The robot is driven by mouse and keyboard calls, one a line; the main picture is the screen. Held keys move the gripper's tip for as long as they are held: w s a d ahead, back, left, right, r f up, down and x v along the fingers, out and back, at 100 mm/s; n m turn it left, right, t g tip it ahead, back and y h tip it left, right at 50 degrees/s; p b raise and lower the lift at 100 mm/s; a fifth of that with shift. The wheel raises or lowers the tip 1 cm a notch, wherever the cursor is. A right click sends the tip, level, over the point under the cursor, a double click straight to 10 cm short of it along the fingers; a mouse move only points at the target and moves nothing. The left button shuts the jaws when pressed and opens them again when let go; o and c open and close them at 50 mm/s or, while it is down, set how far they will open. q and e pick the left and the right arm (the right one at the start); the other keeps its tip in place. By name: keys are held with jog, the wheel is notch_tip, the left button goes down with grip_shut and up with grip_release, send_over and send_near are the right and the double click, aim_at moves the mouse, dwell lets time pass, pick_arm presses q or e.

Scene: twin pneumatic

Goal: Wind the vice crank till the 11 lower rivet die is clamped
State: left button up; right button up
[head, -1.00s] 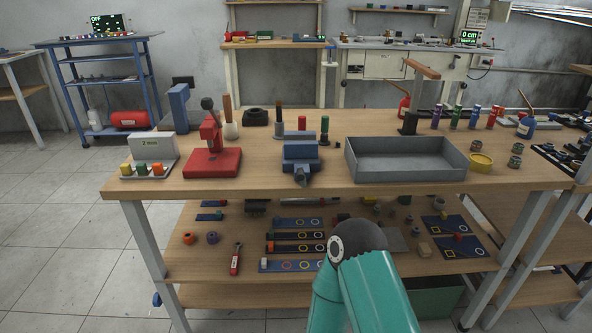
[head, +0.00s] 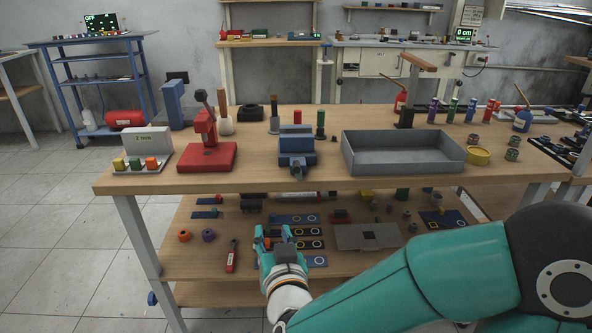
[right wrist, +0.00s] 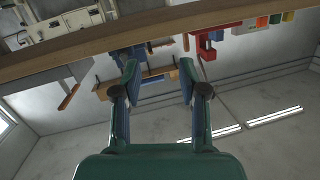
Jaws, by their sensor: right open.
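The blue vice (head: 297,145) stands at the front edge of the wooden workbench (head: 370,182). Its front end, where the crank (head: 297,171) would be, is small and dark and points toward me. I cannot make out the 11 lower rivet die in the vice. My right gripper (head: 272,232) is below and in front of the vice, in front of the lower shelf, with its fingers pointing up. In the right wrist view the right gripper (right wrist: 159,75) has its fingers spread with nothing between them; the vice (right wrist: 125,58) shows beyond them. My left gripper is out of view.
A red press (head: 206,155) stands left of the vice and a grey tray (head: 403,168) right of it. The bench edge lies above my right gripper. The lower shelf (head: 205,262) holds mats, rings and a red-handled tool (head: 231,258).

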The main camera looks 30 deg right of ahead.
jog(key=s+d+r+m+h, duration=0.3)
jog(key=s+d+r, duration=0.1)
jog(key=r, duration=0.3)
jog(key=p, duration=0.9)
send_near(297, 170)
jog(key=x, duration=1.2)
grip_shut()
